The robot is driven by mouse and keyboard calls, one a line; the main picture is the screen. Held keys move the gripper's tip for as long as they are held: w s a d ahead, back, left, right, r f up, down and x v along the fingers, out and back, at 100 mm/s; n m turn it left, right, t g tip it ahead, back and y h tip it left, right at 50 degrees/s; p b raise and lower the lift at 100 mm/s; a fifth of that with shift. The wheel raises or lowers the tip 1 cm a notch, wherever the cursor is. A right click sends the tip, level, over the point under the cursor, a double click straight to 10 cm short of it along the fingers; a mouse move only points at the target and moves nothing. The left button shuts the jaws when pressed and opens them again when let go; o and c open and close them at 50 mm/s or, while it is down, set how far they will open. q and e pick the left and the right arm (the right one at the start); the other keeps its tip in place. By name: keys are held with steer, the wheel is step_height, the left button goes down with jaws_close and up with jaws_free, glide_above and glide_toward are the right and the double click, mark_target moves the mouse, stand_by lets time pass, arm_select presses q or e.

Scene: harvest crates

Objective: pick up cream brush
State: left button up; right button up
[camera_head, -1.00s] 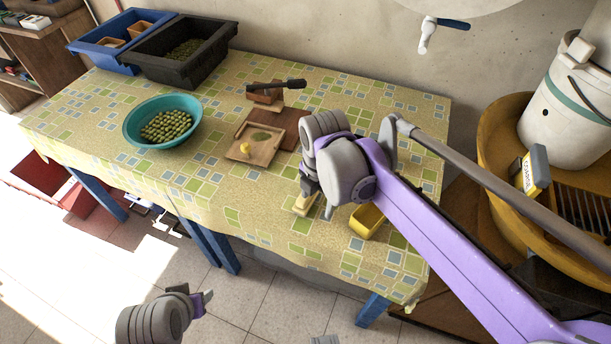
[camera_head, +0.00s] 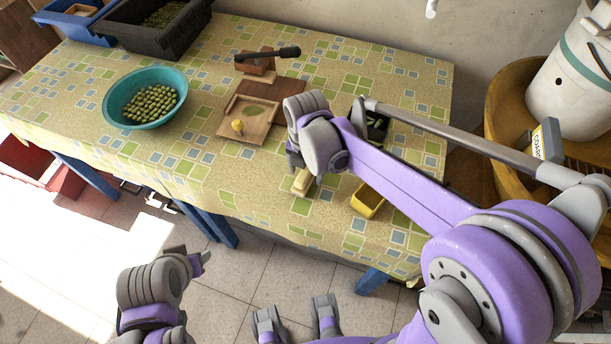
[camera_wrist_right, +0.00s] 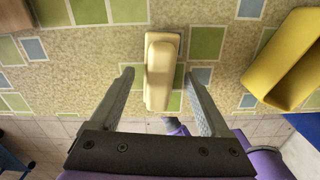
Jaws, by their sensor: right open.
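The cream brush (camera_head: 302,181) lies near the front edge of the patterned table. In the right wrist view the cream brush (camera_wrist_right: 160,72) points lengthwise between the fingers, with free space on both sides. My right gripper (camera_wrist_right: 160,88) is open and its fingertips flank the brush's near half without visible contact. In the head view my right gripper (camera_head: 299,168) is just above the brush, partly hidden by its own wrist. My left gripper (camera_head: 201,263) is low at the left, in front of the table; its jaws are unclear.
A yellow container (camera_head: 368,201) stands right of the brush. A wooden board (camera_head: 240,123) with a yellow knob and a teal bowl (camera_head: 174,80) of green produce are to the left. A black crate (camera_head: 150,41) stands at the back left. Bare cloth surrounds the brush.

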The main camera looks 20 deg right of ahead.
mark_target(306, 170)
step_height(306, 170, down, 2)
steer(key=shift+f, duration=0.1)
jaws_close()
stand_by(0.4)
step_height(306, 170, up, 10)
steer(key=shift+r+p, duration=0.1)
steer(key=shift+p, duration=0.4)
steer(key=c, duration=0.5)
jaws_free()
steer(key=c, duration=0.7)
steer(key=shift+w, duration=0.2)
